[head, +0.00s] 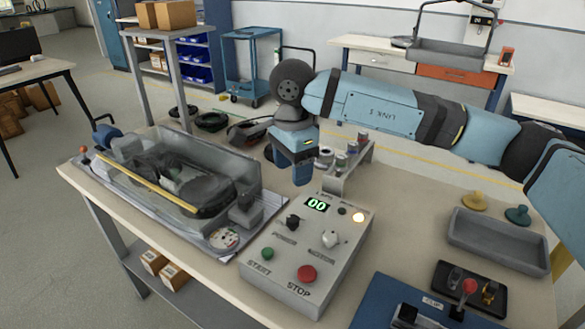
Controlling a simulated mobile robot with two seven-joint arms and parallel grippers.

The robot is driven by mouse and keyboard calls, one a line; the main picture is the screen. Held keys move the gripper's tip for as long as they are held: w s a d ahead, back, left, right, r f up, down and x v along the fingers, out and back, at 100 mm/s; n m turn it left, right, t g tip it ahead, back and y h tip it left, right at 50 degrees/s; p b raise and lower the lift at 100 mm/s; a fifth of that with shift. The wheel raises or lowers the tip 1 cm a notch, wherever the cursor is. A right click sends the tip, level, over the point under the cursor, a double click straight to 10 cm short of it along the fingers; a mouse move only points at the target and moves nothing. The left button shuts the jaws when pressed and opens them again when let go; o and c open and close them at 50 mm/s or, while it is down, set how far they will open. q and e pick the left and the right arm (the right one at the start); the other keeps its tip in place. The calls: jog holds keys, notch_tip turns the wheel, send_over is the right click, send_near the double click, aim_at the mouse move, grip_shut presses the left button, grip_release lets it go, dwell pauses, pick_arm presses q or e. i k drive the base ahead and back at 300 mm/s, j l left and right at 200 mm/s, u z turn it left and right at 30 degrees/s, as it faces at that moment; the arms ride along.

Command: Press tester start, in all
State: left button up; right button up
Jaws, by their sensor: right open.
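The tester's control box (335,262) is a grey sloped panel on the table. Its green START button (267,254) is at the lower left, and the red STOP button (307,273) is to its right. A black knob (293,221) and a white knob (330,239) sit between. My right gripper (289,168) is open and points down behind the box, above and apart from the START button. My left gripper is not in view.
A clear-covered test rig (190,165) with a yellow bar stands left of the box. A grey tray (495,243), a black switch plate (440,272) and a blue mat (375,302) lie at right.

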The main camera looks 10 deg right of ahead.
aim_at(268, 254)
jog(key=k, duration=1)
